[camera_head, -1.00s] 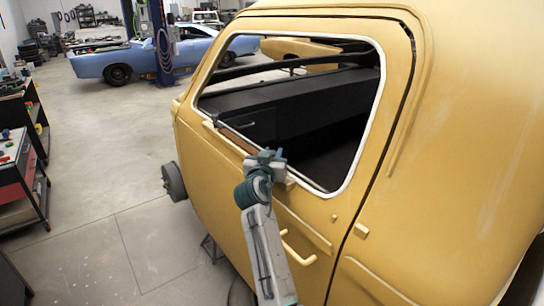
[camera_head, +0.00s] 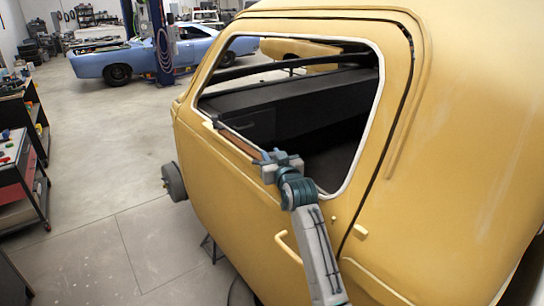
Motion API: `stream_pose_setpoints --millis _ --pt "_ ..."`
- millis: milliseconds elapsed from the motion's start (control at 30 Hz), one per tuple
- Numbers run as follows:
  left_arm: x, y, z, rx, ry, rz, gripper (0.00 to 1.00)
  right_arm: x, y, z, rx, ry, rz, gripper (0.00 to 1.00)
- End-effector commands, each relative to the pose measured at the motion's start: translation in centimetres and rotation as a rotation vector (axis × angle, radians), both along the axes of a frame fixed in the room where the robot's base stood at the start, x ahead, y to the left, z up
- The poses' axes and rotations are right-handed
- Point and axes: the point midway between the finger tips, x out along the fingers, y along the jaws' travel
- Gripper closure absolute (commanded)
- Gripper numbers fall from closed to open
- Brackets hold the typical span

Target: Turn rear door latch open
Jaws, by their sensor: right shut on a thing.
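The yellow vehicle shell's door (camera_head: 225,185) fills the middle of the view, with a large white-edged window opening. My right gripper (camera_head: 262,162) is at the lower edge of this opening, over the sill, with its arm reaching up from the bottom right. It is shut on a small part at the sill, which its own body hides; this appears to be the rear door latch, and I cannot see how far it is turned. A yellow outside handle (camera_head: 287,246) sits lower on the door, left of my forearm and apart from the gripper. My left gripper is not in view.
A brown strip (camera_head: 238,140) runs along the inside of the sill. The dark interior (camera_head: 300,105) lies behind the opening. A red and black tool cart (camera_head: 18,185) stands at the left, and a blue car (camera_head: 150,55) at the back. The floor between is clear.

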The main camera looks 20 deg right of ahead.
Motion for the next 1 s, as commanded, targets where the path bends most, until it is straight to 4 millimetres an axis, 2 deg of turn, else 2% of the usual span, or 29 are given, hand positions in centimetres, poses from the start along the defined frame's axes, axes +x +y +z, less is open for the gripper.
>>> stream_pose_setpoints --millis 533,567,667,1000 --pt "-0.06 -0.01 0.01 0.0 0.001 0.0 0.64 0.04 0.0 0.1 0.0 -0.001 0.022 0.98" --pt "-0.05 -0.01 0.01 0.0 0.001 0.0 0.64 0.04 0.0 0.1 0.0 -0.001 0.022 0.73" --pt "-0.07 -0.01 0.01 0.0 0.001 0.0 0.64 0.03 -0.01 0.08 0.0 0.0 0.022 0.55" --pt "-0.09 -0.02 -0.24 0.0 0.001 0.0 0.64 -0.24 0.0 -0.09 0.001 0.0 0.022 0.55"
